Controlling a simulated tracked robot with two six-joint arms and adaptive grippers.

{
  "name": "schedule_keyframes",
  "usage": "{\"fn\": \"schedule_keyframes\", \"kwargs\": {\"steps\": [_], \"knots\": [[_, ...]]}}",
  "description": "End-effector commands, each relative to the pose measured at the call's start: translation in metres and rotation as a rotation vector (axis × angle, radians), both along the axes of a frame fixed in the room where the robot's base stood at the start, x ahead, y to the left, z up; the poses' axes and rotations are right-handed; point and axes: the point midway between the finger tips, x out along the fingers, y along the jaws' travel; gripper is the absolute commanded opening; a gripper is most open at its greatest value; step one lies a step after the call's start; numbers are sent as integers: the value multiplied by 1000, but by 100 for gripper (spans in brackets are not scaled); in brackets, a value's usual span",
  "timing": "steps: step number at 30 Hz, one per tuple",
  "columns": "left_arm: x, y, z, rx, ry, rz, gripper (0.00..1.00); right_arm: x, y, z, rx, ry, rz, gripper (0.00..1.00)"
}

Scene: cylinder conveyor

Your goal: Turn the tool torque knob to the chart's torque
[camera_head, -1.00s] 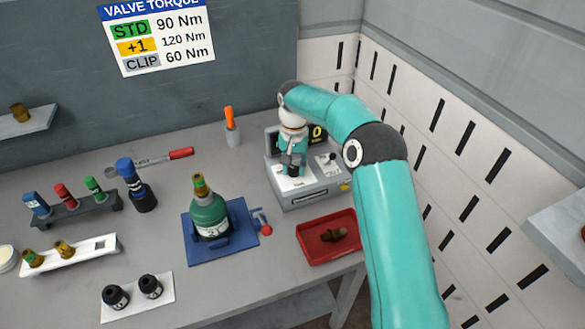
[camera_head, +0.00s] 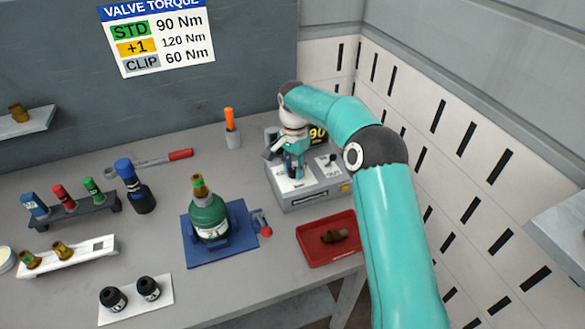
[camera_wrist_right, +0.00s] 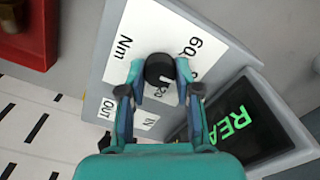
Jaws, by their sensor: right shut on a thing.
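The torque station (camera_head: 318,192) is a grey box at the back right of the bench. My right gripper (camera_head: 294,170) reaches down onto its top from above. In the right wrist view my right gripper (camera_wrist_right: 158,82) has its two fingers closed on either side of a round black knob (camera_wrist_right: 159,66). The panel around the knob has "Nm" and scale numbers, partly covered by the fingers. The wall chart (camera_head: 157,40) reads STD 90 Nm, +1 120 Nm, CLIP 60 Nm. My left gripper is out of view.
A green cylinder (camera_head: 209,213) stands on a blue base (camera_head: 190,243) left of the station. A red tray (camera_head: 313,255) with a brass part lies in front. An orange-handled tool (camera_head: 230,117) stands behind. In the wrist view, a screen (camera_wrist_right: 239,122) shows green letters "REA".

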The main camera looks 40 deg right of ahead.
Motion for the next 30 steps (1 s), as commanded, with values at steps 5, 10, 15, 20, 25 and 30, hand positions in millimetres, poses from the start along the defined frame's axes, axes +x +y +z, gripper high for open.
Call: {"fn": "schedule_keyframes", "kwargs": {"steps": [5,10,15,20,25,30], "knots": [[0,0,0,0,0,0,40,3,1,2,0,-11,0,0],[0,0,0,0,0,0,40,3,1,3,0,-11,1,41],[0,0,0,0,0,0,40,2,1,2,0,-7,1,58],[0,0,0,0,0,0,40,1,0,1,0,-4,1,58],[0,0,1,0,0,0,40,1,0,5,-1,-4,1,58],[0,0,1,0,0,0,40,2,0,25,-1,-8,1,58]]}}
